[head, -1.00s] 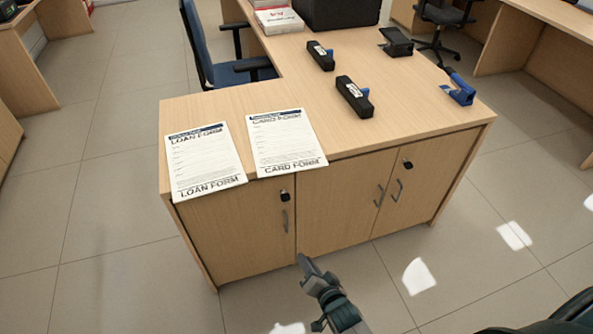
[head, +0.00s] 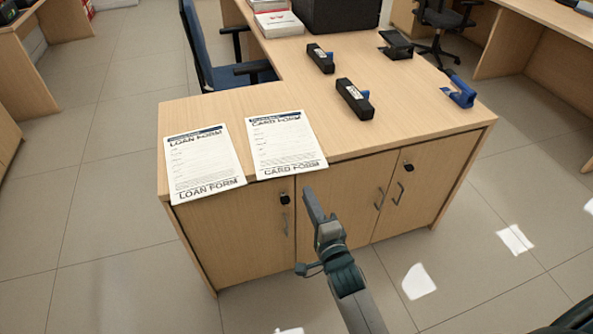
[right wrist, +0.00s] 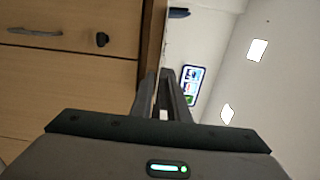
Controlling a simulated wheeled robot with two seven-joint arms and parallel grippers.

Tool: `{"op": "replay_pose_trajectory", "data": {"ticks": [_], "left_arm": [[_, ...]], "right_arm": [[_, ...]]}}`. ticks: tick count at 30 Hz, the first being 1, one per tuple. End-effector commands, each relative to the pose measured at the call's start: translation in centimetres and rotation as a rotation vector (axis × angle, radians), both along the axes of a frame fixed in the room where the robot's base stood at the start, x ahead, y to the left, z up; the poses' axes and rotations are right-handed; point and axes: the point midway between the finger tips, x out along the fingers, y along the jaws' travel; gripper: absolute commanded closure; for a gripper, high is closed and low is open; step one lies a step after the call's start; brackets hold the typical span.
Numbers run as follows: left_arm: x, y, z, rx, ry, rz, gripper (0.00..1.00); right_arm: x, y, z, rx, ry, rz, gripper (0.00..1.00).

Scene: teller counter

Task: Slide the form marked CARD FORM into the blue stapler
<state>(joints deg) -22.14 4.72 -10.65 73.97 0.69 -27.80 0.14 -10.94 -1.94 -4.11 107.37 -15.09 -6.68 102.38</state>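My right gripper (head: 312,205) is in front of the cabinet doors, below and apart from the CARD FORM. In the right wrist view its two fingers (right wrist: 161,78) show a narrow gap with nothing between them. My left gripper is out of view.
A LOAN FORM (head: 203,163) lies left of the CARD FORM. A blue chair (head: 197,45) is behind. The counter between CARD FORM and stapler is partly clear.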

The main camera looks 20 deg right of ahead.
Motion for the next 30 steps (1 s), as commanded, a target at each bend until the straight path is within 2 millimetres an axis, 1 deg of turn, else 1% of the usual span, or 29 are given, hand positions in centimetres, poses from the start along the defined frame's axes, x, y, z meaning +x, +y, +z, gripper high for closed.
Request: {"op": "replay_pose_trajectory", "data": {"ticks": [8, 11, 18, 24, 30], "left_arm": [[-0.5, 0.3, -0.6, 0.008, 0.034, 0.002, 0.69], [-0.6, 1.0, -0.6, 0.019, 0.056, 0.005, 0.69], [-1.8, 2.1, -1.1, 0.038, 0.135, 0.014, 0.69], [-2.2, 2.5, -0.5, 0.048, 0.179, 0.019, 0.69], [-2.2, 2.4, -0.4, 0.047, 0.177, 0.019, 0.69]], "right_arm": [[1.3, 0.1, -0.2, -0.002, 0.000, 0.001, 0.85], [2.2, 0.1, -0.2, -0.001, -0.001, 0.001, 0.85], [5.0, 0.2, -0.3, -0.002, -0.001, 0.001, 0.85], [7.4, 0.3, -0.1, -0.001, 0.000, 0.001, 0.85], [9.2, 0.3, 0.0, 0.000, 0.000, 0.000, 0.85]]}}
